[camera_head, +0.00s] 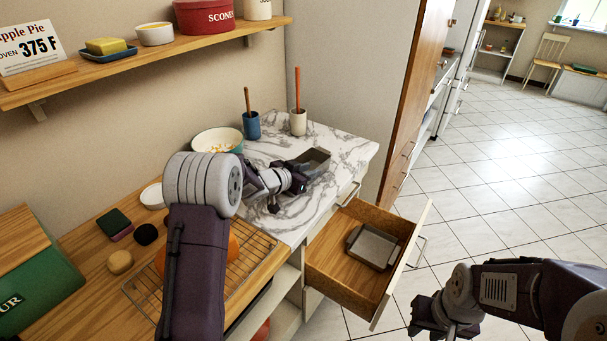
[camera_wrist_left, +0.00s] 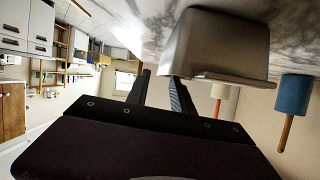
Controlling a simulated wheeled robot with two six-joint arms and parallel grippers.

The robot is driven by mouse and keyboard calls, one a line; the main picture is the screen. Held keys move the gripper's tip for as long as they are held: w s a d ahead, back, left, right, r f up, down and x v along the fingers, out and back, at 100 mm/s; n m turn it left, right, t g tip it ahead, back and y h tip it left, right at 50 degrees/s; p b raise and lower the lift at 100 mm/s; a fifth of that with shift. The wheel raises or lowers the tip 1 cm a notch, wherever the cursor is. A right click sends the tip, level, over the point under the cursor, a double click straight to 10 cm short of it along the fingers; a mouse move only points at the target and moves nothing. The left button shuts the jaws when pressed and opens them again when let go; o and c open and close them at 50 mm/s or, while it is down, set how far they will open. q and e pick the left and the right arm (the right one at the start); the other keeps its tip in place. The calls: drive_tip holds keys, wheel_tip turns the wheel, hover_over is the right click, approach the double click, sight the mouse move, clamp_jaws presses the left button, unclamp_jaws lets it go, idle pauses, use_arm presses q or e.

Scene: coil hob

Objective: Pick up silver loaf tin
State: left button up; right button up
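The silver loaf tin (camera_head: 318,158) stands on the marble worktop, partly hidden by my left gripper. It also shows large, close up and upside down in the left wrist view (camera_wrist_left: 222,42). My left gripper (camera_head: 302,178) is at the tin's near side. In the left wrist view its two fingers (camera_wrist_left: 160,82) are spread with a clear gap between them. One fingertip meets the tin's rim in the picture, perhaps inside it; I cannot tell whether they touch. My right gripper (camera_head: 432,322) is low at the right over the floor, away from the tin; its fingers are unclear.
An open drawer (camera_head: 345,272) holds a grey square tin (camera_head: 372,247). Behind the loaf tin stand a blue crock (camera_head: 252,126), a white crock (camera_head: 298,123) and a bowl (camera_head: 217,137). A wire rack (camera_head: 255,249) lies on the wooden worktop. A shelf (camera_head: 150,63) hangs above.

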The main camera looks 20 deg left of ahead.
use_arm(q)
drive_tip(key=x, duration=0.4)
drive_tip(key=shift+a+f, duration=0.15)
drive_tip(key=shift+f, duration=0.15)
drive_tip(key=shift+s+r, duration=0.1)
drive_tip(key=shift+c, duration=1.2)
clamp_jaws()
